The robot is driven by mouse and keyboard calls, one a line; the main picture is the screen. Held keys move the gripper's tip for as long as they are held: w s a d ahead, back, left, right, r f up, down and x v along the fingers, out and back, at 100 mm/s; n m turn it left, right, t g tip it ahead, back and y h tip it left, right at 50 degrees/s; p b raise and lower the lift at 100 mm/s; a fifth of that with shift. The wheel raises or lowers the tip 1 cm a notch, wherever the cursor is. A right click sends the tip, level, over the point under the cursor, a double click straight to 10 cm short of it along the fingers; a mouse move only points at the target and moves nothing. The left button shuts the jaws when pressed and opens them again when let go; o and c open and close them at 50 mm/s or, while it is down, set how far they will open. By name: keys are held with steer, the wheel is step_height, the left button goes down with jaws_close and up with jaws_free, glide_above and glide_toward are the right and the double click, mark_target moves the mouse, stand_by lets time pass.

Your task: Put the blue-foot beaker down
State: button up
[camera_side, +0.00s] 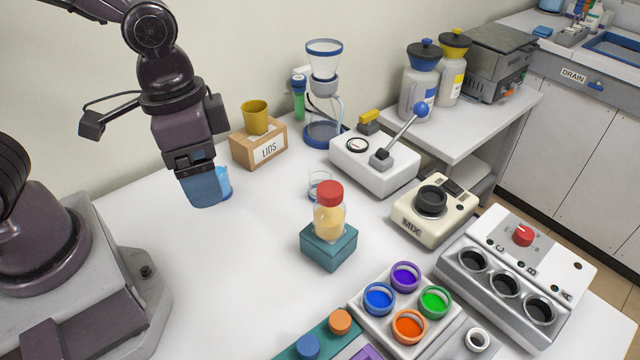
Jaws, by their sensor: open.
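My gripper (205,200) points down at the left back of the white table. Its blue-grey fingers are low, at about table height. A bright blue piece (225,181), apparently part of the blue-foot beaker, shows just right of the fingers. The fingers hide most of it, so I cannot tell whether they touch it. It appears to stand on the table. The gripper is open. A second small clear glass beaker (320,182) stands upright near the middle of the table, behind a red-capped jar.
The wooden LIDS box (268,150) with a yellow cup (255,118) is close right of my gripper. The red-capped jar (329,212) sits on a teal block (328,249). The lever device (373,165) and MIX unit (434,215) stand further right.

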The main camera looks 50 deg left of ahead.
steer(key=w+f+m+t+y, duration=0.1)
steer(key=f+m, duration=0.3)
steer(key=f, duration=0.2)
steer(key=w+f+m+t+y, duration=0.1)
steer(key=f+m, duration=0.3)
steer(key=f, duration=0.2)
steer(key=w+f+m+t+y, duration=0.1)
steer(key=w+f+m+y, duration=0.1)
steer(key=f+m, duration=0.2)
step_height(320, 180, down, 3)
steer(key=shift+f+m, duration=0.1)
steer(key=shift+m, duration=0.3)
steer(key=w+a+m+t, duration=0.1)
steer(key=m, duration=0.1)
steer(key=w+a+m+t+y, duration=0.1)
steer(key=w+m+t, duration=0.1)
steer(key=m, duration=0.1)
steer(key=w+a+m+t, duration=0.1)
steer(key=w+m+t, duration=0.1)
steer(key=m, duration=0.1)
steer(key=shift+w+a+r+y, duration=0.25)
steer(key=shift+r+y, duration=0.15)
steer(key=w+r+m+t, duration=0.4)
steer(key=m, duration=0.4)
glide_toward(326, 168)
steer(key=x, duration=0.8)
steer(key=shift+s+f, duration=0.1)
steer(key=c, duration=1.1)
steer(key=shift+o, duration=0.2)
